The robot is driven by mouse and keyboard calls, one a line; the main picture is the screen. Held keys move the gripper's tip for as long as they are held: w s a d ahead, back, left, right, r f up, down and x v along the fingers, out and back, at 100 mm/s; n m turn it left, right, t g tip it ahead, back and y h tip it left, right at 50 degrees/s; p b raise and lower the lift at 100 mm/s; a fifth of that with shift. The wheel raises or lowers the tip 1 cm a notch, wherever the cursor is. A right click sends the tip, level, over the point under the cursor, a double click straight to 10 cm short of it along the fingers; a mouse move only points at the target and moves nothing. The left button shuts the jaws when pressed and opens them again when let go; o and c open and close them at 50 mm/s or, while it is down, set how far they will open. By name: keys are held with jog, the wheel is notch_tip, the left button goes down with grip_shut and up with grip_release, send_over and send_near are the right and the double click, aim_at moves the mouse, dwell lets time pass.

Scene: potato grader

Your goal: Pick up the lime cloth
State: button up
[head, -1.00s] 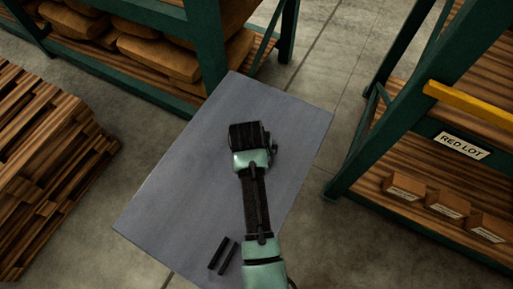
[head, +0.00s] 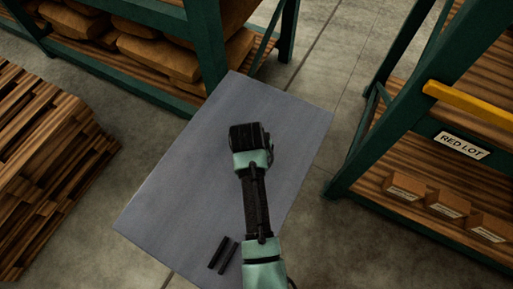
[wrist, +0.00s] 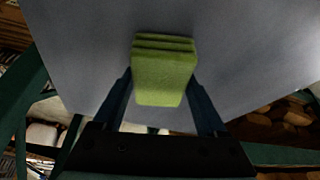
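The lime cloth (wrist: 164,75) is a thick folded pad with several layers at its far edge. In the wrist view it sits between the two fingers of my gripper (wrist: 162,82), with no clear gap at either side, so the fingers look shut on it. In the head view my gripper (head: 248,136) is over the middle of the grey table (head: 190,150) and hides the cloth. I cannot tell whether the cloth touches the tabletop.
Two dark bars (head: 223,254) lie near the table's front edge. A green shelf frame with brown sacks (head: 165,57) stands behind. A rack labelled RED LOT (head: 461,146) holds small boxes at right. Stacked wooden pallets (head: 45,160) stand at left. Much of the tabletop is clear.

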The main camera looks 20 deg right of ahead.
jog(key=c, duration=0.5)
notch_tip(320, 180, up, 10)
jog(key=shift+r, duration=0.25)
jog(key=shift+c, duration=0.2)
